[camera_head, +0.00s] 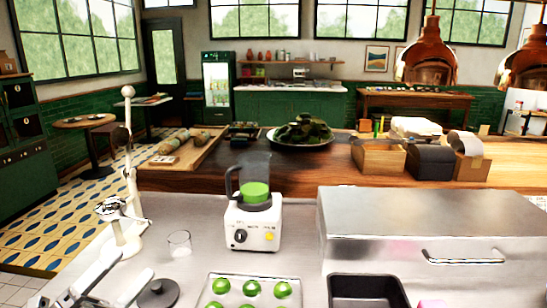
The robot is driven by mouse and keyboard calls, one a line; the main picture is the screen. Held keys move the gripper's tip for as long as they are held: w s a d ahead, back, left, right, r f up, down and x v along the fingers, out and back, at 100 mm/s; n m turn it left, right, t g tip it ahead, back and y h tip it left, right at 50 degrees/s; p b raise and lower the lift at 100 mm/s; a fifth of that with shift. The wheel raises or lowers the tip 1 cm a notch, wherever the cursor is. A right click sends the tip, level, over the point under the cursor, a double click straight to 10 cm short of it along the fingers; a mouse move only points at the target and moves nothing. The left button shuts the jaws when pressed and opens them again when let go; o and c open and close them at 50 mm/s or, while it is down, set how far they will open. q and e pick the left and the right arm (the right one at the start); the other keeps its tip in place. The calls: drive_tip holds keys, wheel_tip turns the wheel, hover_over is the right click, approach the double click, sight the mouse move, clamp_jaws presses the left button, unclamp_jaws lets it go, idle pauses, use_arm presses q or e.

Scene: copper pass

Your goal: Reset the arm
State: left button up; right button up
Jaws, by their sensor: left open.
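My left gripper (132,267) is at the lower left, over the steel counter (200,215). Its two pale fingers are spread apart with nothing visible between them. A black round lid (157,293) lies close to its right. A small clear glass (179,243) stands farther to the right and beyond it. A white blender (253,236) with a green content in its jug stands upright on the counter, apart from the gripper. My right gripper is not in view.
A tall white stand (131,190) rises just beyond my left gripper. A tray (225,292) of green round fruits, a black pan (367,291) and a large steel box (420,225) fill the front right. A wooden counter (310,175) with several items lies behind.

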use_arm(q)
drive_tip(key=a+f+n+t+y, duration=0.3)
drive_tip(key=a+f+n+y, duration=0.6)
drive_tip(key=n+y, duration=0.85)
drive_tip(key=s+a+f+n+g+y, duration=0.1)
drive_tip(key=s+a+f+n+g, duration=0.15)
drive_tip(key=f+n+g, duration=0.2)
drive_tip(key=s+a+f+n+g+y, duration=0.1)
drive_tip(key=s+f+n+g+y, duration=0.1)
drive_tip(key=s+f+n+g, duration=0.3)
drive_tip(key=s+d+f+n+g+h, duration=0.2)
drive_tip(key=s+d+f+g, duration=0.15)
drive_tip(key=s+f, duration=0.4)
drive_tip(key=s+d+f+n+g+h, duration=0.2)
drive_tip(key=s+f+g, duration=0.2)
drive_tip(key=s+f, duration=0.4)
wheel_tip(320, 180, down, 25)
drive_tip(key=a+g, duration=0.1)
drive_tip(key=g, duration=0.1)
drive_tip(key=s+d+f, duration=0.1)
drive_tip(key=s+f, duration=1.3)
drive_tip(key=f, duration=0.1)
drive_tip(key=shift+g, duration=0.4)
